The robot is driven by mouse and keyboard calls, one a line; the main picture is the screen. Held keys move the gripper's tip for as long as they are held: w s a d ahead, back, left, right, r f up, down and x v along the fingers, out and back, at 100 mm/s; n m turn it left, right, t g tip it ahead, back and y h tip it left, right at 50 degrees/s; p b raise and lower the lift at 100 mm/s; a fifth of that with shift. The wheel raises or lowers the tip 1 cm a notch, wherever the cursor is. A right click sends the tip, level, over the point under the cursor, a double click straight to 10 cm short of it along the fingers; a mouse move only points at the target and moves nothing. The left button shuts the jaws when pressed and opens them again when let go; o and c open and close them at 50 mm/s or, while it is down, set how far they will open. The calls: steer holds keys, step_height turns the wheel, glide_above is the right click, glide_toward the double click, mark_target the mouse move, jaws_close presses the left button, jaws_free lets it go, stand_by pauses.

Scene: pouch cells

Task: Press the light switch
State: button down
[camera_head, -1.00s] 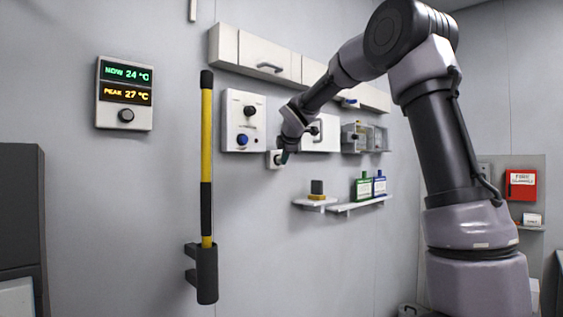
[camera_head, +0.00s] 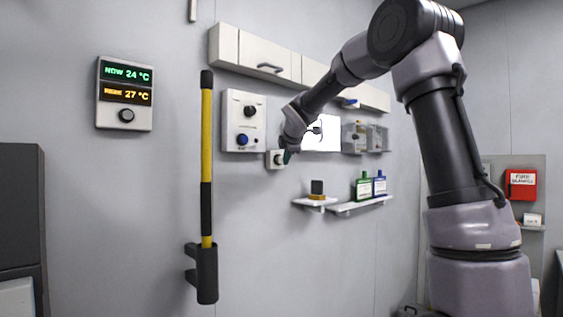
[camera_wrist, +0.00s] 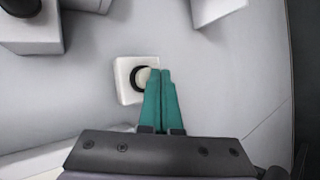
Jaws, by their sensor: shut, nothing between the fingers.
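The light switch (camera_head: 273,165) is a small white box on the wall with a round, dark-ringed button, left of my wrist. It also shows in the wrist view (camera_wrist: 123,92), where its pale button sits in a black ring. My gripper (camera_head: 288,156) is shut and empty. In the wrist view its green fingers (camera_wrist: 160,74) lie together, with the tips over the right part of the button. I cannot tell whether they touch it. A bright white panel (camera_head: 326,140) on the wall, partly behind my wrist, looks lit.
A white control box (camera_head: 232,130) with a black and a blue knob is just above left of the switch. A yellow-black pole (camera_head: 206,140) hangs further left. Clear boxes (camera_head: 354,138) are to the right. Shelves (camera_head: 352,207) with bottles are below right.

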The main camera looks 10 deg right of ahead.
steer(key=shift+s+d, duration=0.9)
steer(key=shift+s, duration=0.3)
steer(key=shift+s+d, duration=0.85)
steer(key=shift+s, duration=0.35)
steer(key=s+d+f+m+g, duration=0.1)
steer(key=s+d+f+m, duration=0.15)
steer(key=s+m, duration=0.65)
steer(key=s+d+f+m+g, duration=0.1)
steer(key=s+d+m+g, duration=0.3)
steer(key=s, duration=0.8)
steer(key=s+a+f+m+y, duration=0.1)
steer(key=s+f+m, duration=0.2)
steer(key=s+m, duration=0.2)
steer(key=s+f+m, duration=0.4)
steer(key=s+m, duration=0.2)
steer(key=s, duration=0.5)
steer(key=shift+a+y, duration=0.4)
steer(key=shift+s+t, duration=0.1)
steer(key=shift+t, duration=0.2)
